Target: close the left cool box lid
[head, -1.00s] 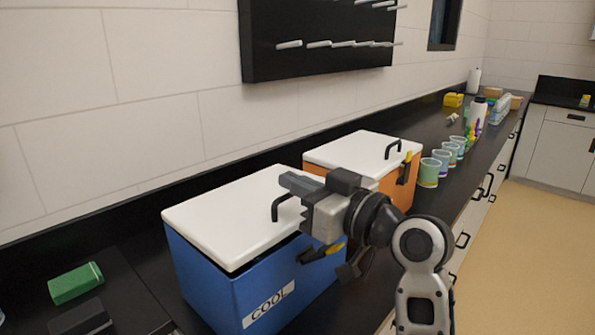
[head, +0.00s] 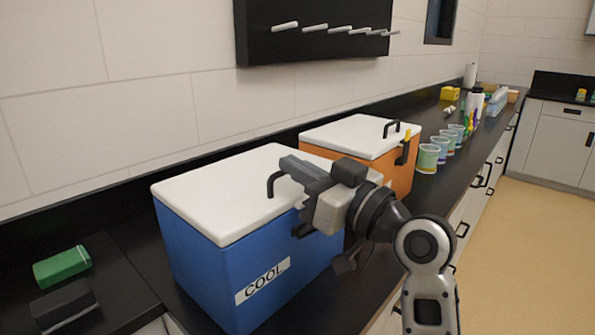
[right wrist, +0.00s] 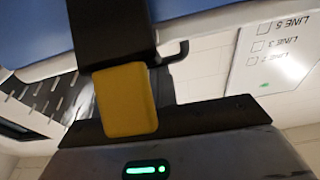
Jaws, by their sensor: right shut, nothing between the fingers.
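The left cool box (head: 205,268) is blue with a "COOL" label on its front. Its white lid (head: 215,195) lies flat on the box, with no gap showing along the visible front edge. A black handle (head: 272,184) stands on the lid's right part. My right gripper (head: 292,168) is shut and empty at the lid's right front corner, beside the handle, and hides that corner. Whether it touches the lid cannot be told. In the right wrist view a yellow latch-like pad (right wrist: 127,100) shows close up, with a blue surface above. My left gripper is out of view.
An orange cool box (head: 400,178) with a white lid stands just behind, to the right. Several cups (head: 428,158) line the counter beyond it. A green block (head: 62,266) and a dark block (head: 64,304) lie at left. A pegboard (head: 310,30) hangs above.

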